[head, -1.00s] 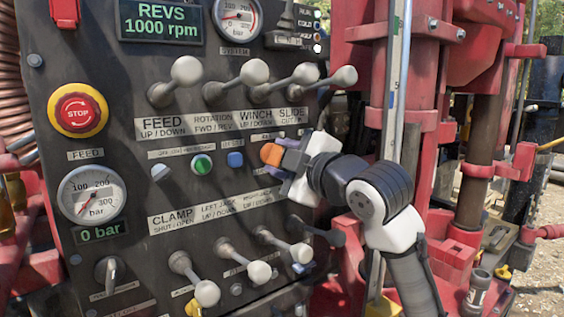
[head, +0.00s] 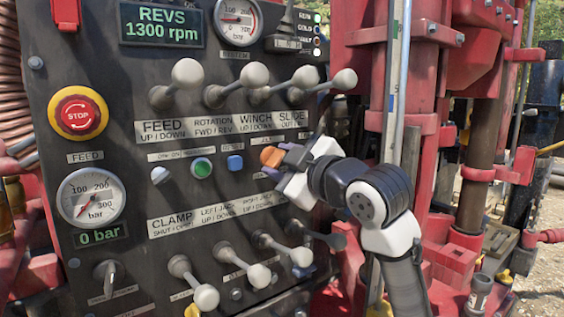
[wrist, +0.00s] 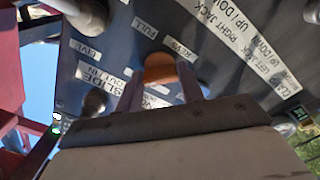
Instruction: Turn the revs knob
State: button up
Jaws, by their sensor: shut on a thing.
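The revs knob (head: 272,156) is an orange knob on the dark control panel, to the right of the blue button. My gripper (head: 281,160) is shut on the knob, coming in from the right. The REVS display (head: 162,24) at the top left of the panel reads 1300 rpm. My fingers hide part of the knob and its scale.
Levers with pale ball ends stand out above (head: 254,72) and below (head: 259,273) the knob. A red STOP button (head: 78,114), a green button (head: 202,168) and a blue button (head: 235,162) are to the left. Red machine frame stands right of the panel.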

jog(key=o, duration=1)
jog(key=shift+s, duration=0.1)
jog(key=b+v, duration=0.5)
jog(key=v, duration=0.8)
jog(key=shift+s+d, duration=0.25)
jog(key=shift+s, duration=0.05)
